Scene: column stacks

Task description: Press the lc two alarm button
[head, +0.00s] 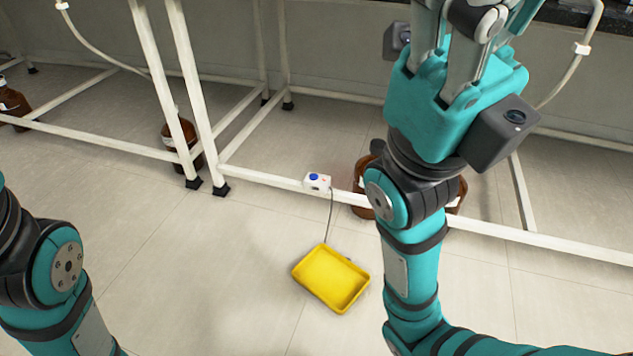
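A small white box (317,182) with a blue button on top and a small red mark sits at the low rail of the white bench frame, near the middle of the head view. A dark cable runs down from it. I cannot read a label on it, so I cannot tell if it is the lc two alarm button. My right gripper (462,38) points up at the top right, to the right of the box and apart from it. Its fingertips run past the top edge, so its opening is unclear. My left arm shows at the left edge; its gripper is out of view.
A yellow tray (331,278) lies on the floor below the box. A brown bottle (181,141) stands behind the bench legs; more brown glass is partly hidden behind my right arm. White bench legs and rails (275,178) cross the view. The tiled floor at centre left is clear.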

